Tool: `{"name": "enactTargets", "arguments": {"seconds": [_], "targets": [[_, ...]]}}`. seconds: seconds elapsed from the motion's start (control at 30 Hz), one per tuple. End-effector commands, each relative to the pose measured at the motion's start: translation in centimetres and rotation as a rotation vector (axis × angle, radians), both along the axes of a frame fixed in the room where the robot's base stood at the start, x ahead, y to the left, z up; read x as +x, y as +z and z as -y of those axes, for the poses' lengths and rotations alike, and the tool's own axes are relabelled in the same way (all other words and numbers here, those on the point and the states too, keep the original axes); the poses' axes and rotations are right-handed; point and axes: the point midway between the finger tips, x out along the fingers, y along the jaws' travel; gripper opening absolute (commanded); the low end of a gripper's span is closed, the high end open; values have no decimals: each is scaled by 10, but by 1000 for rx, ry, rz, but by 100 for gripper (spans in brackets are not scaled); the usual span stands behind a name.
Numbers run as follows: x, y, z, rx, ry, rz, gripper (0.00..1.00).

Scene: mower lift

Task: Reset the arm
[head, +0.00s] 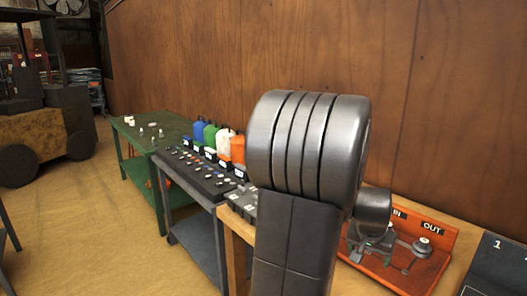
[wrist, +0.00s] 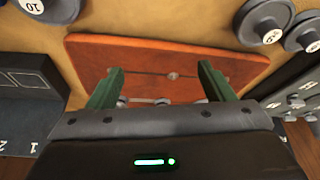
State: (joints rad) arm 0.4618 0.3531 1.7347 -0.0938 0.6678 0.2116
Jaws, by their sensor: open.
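My gripper (wrist: 160,82) is open in the wrist view, with its two green fingers wide apart and nothing between them. It hangs over an orange board (wrist: 140,50) with small metal fittings. In the head view my own grey arm fills the middle and hides most of the gripper. There the orange board (head: 435,272) shows at right, with an upright back marked IN and OUT. Small metal pieces (head: 422,247) stand on it. I cannot tell the gap between the fingers and the board.
Dark numbered blocks lie beside the board, one at the right edge (head: 500,265). Round weights (wrist: 262,22) lie near the board. A dark table (head: 200,215) with coloured bottles and a green table (head: 150,130) stand left along the wooden wall. The floor at left is open.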

Motion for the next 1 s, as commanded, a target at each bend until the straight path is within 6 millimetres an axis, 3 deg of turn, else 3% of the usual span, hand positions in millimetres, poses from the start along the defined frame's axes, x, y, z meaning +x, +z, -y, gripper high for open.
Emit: {"name": "enactTargets", "arguments": {"seconds": [0.07, 0.4, 0.6, 1.0], "targets": [[-3, -4, -7, 2, 4, -1, 75], [-3, -75, -6, 4, 1, -5, 75], [-3, -102, -6, 2, 1, -2, 75], [-6, -91, -8, 0, 1, 0, 75]]}}
